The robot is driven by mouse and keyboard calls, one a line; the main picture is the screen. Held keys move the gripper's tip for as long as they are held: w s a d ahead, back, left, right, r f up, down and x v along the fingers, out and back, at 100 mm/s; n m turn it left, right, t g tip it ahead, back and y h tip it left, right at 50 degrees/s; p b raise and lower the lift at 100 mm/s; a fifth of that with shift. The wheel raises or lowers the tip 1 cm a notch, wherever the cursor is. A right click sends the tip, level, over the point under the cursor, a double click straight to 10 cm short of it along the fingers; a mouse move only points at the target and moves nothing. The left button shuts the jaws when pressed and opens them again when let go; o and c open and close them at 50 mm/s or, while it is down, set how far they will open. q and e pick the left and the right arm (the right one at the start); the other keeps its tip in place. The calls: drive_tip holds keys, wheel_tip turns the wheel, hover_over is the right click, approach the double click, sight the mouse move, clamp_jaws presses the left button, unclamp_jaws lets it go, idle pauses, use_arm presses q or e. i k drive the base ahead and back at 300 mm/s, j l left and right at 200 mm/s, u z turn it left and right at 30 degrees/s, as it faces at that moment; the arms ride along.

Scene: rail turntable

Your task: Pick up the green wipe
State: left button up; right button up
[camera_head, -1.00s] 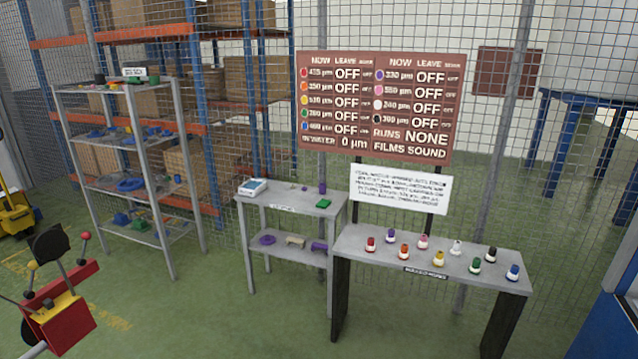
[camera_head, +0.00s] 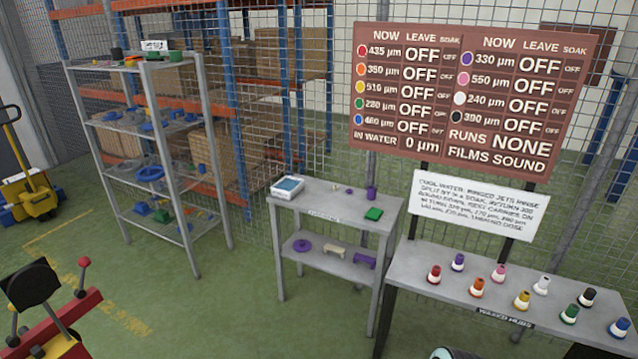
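A small flat green item (camera_head: 374,214), which looks like the green wipe, lies on the top of the small grey table (camera_head: 350,215), near its right front side. A purple cylinder (camera_head: 371,193) stands just behind it, and a white and blue box (camera_head: 287,188) sits at the table's left end. Neither of my grippers can be made out in the head view. A small pale rounded part shows at the bottom edge, and I cannot tell what it is.
A bench (camera_head: 420,272) with several coloured hubs stands at right, below a brown board (camera_head: 470,95) and a white sign (camera_head: 478,215). A tall shelf (camera_head: 180,205) stands at left. A red and yellow device (camera_head: 50,325) is at lower left. Green floor (camera_head: 220,310) between is clear.

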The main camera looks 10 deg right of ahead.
sight(373, 214)
drive_tip(key=i+z, duration=0.1)
drive_tip(key=i, duration=0.4)
drive_tip(key=i+j+z, duration=0.1)
drive_tip(key=i, duration=0.4)
drive_tip(key=i+j+z, duration=0.1)
drive_tip(key=i+j, duration=0.15)
drive_tip(key=i, duration=0.25)
